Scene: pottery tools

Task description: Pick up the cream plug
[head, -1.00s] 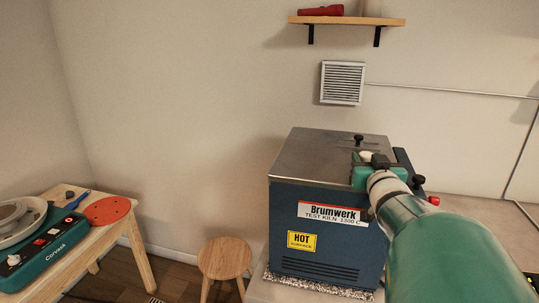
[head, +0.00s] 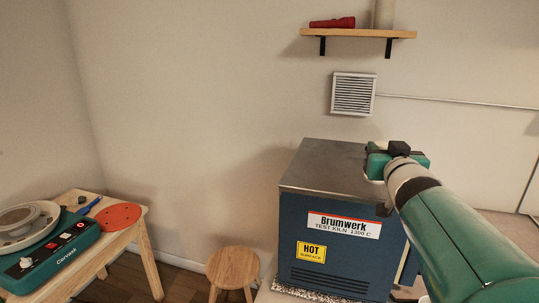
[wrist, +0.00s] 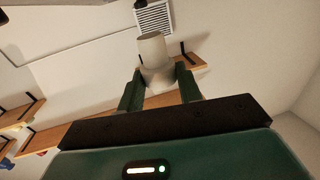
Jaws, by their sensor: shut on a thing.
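The cream plug (wrist: 152,52) shows in the wrist view between the two green fingers of my gripper (wrist: 159,88). Its narrower round end points away from the palm, and a wider pale part sits between the fingers. My gripper is shut on it. In the head view my gripper (head: 374,165) is in the air by the upper right of the blue kiln (head: 335,245). The plug is hard to make out there, and the gripper and arm hide the kiln's right top corner.
A wooden shelf (head: 350,34) with a red torch (head: 332,22) and a pale cylinder (head: 384,14) is on the wall above a vent (head: 353,94). A stool (head: 233,264) stands left of the kiln. A pottery wheel (head: 58,248) is on the left table.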

